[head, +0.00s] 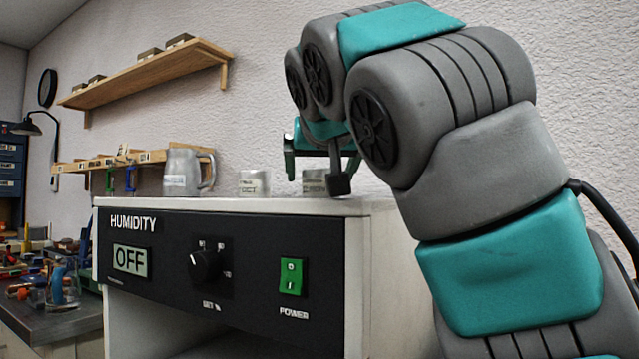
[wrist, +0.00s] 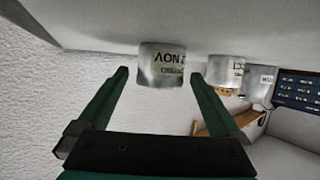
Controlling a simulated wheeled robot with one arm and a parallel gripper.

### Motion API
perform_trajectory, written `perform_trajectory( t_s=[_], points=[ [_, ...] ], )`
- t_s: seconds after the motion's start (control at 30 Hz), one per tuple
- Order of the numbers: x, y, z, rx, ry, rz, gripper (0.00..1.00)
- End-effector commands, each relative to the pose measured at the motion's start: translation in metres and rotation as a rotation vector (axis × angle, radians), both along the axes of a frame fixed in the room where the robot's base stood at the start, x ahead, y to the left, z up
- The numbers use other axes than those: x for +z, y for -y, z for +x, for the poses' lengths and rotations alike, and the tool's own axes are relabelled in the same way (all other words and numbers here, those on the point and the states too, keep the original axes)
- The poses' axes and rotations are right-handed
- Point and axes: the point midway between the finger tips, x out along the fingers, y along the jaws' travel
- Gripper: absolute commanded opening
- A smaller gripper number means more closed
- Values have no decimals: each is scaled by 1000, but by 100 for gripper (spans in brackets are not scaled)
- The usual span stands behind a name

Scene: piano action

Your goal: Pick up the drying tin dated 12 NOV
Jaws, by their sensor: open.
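A metal tin (wrist: 161,65) with a label reading NOV, upside down in the wrist view, stands on the white cabinet top (wrist: 80,33). The day number on it is not clearly legible. It also shows in the head view (head: 314,188), partly hidden behind my gripper. My gripper (head: 316,172) is open and empty. In the wrist view its green fingertips (wrist: 159,76) lie one on each side of the NOV tin, with gaps. A second tin (head: 253,183), marked OCT, stands to its left in the head view and to its right in the wrist view (wrist: 225,72).
A metal jug (head: 184,172) stands left of the tins on the cabinet. The cabinet front has a HUMIDITY panel (head: 190,265) showing OFF. A wall shelf (head: 150,70) and a tool rack (head: 105,163) are behind. A cluttered workbench (head: 60,318) is at lower left.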

Motion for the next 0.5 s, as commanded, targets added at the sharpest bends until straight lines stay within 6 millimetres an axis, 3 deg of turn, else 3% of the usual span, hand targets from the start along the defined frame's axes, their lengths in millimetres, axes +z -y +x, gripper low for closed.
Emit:
perform_trajectory(
  t_s=[0.07, 0.5],
  points=[
    [0, 0, 0, 0, 0, 0, 99],
    [0, 0, 0, 0, 0, 0, 49]
  ],
)
